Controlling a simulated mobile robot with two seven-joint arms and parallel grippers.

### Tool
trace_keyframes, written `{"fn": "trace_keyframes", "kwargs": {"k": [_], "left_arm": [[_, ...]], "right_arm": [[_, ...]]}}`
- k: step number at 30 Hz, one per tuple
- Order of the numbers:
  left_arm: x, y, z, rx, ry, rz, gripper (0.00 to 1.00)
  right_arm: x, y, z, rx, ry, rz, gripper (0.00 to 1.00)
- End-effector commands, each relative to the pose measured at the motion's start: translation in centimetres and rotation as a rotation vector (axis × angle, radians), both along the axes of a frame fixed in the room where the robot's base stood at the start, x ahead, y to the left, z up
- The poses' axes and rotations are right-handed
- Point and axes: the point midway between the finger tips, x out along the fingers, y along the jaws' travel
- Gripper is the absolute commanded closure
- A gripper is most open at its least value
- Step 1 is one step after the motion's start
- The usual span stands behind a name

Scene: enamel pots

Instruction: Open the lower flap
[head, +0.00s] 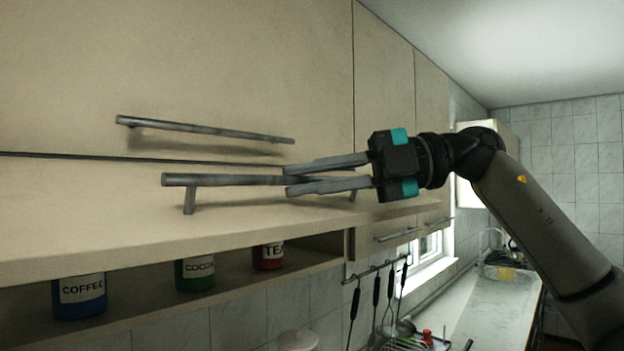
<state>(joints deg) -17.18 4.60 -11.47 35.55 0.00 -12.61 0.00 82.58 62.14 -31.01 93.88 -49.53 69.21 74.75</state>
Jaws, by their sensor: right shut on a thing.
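The lower flap (90,215) is a pale wooden panel with a long grey bar handle (225,180) on short posts. Its face seems to slope outward compared with the upper panel, but how far it stands open is hard to tell. My right gripper (288,179) comes in from the right. Its two long grey fingers lie above and below the right part of the bar and are shut on it. The fingers hide part of the handle's right end. My left gripper is not in view.
The upper flap (220,70) has its own bar handle (205,129) just above. An open shelf below holds blue coffee (80,298), green cocoa (195,274) and red tea (268,257) pots. Utensils hang from a rail at lower right, above a counter (490,308).

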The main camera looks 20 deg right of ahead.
Motion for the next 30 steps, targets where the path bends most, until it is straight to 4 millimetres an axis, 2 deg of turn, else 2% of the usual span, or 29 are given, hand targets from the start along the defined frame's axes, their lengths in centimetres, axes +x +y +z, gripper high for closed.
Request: {"fn": "trace_keyframes", "kwargs": {"k": [6,7,14,30], "left_arm": [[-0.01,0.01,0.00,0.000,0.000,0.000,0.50],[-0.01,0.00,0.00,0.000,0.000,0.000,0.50],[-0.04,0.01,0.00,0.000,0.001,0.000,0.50],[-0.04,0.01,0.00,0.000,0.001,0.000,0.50]], "right_arm": [[0.27,0.01,-0.19,0.000,0.004,-0.005,1.00],[0.27,0.01,-0.20,0.000,0.004,-0.005,0.82],[0.16,0.03,-0.17,-0.001,0.002,-0.002,0.56],[0.04,0.02,-0.11,-0.002,0.001,0.000,0.55]]}}
